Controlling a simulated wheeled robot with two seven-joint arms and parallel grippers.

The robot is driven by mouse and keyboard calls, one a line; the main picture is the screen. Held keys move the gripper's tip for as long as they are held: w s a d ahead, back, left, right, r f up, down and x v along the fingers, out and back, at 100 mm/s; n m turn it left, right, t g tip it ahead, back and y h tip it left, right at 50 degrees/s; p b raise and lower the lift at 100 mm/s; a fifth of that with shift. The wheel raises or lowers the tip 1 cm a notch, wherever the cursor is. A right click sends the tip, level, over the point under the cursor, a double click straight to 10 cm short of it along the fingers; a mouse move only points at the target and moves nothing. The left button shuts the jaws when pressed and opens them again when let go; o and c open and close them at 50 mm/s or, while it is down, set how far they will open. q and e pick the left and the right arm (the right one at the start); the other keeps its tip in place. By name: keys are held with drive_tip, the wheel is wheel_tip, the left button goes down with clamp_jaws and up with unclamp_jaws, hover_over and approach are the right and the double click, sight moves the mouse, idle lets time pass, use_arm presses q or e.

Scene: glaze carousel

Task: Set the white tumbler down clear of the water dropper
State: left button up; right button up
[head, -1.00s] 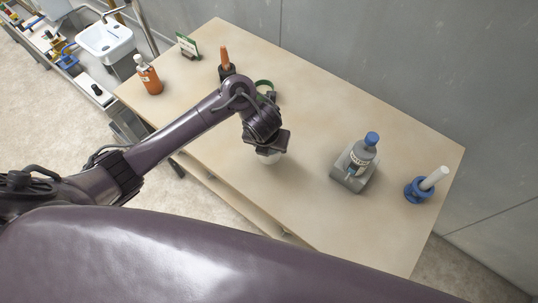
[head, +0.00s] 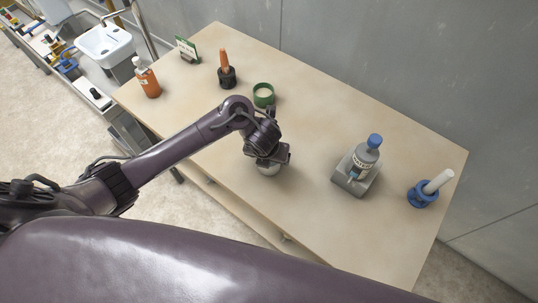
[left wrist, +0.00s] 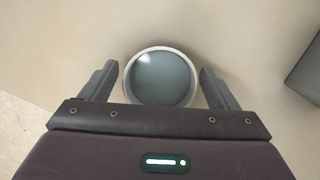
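The white tumbler (head: 268,169) is upright near the front edge of the table, partly hidden by my left gripper (head: 270,160) above it. In the left wrist view the tumbler (left wrist: 161,78) shows its round rim and grey-blue inside. My left gripper's fingers (left wrist: 160,82) stand on both sides of it, with a thin gap at each side. The tumbler appears to rest on the table; its base is hidden. A grey bottle with a blue cap (head: 367,155), apparently the water dropper, stands in a grey holder to the right, well apart. My right gripper is not in view.
A green cup (head: 263,96) stands behind my left gripper. A dark holder with an orange stick (head: 227,76), an orange bottle (head: 148,80) and a green-edged sign (head: 188,48) are further left. A blue holder with a white rod (head: 425,193) is far right. The table middle (head: 310,125) is clear.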

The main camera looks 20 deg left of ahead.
sight(266, 174)
use_arm(q)
drive_tip(key=shift+r+p, duration=0.4)
drive_tip(key=shift+r, duration=0.15)
drive_tip(key=p+v, duration=0.8)
drive_tip(key=v, duration=0.3)
drive_tip(key=shift+s, duration=0.2)
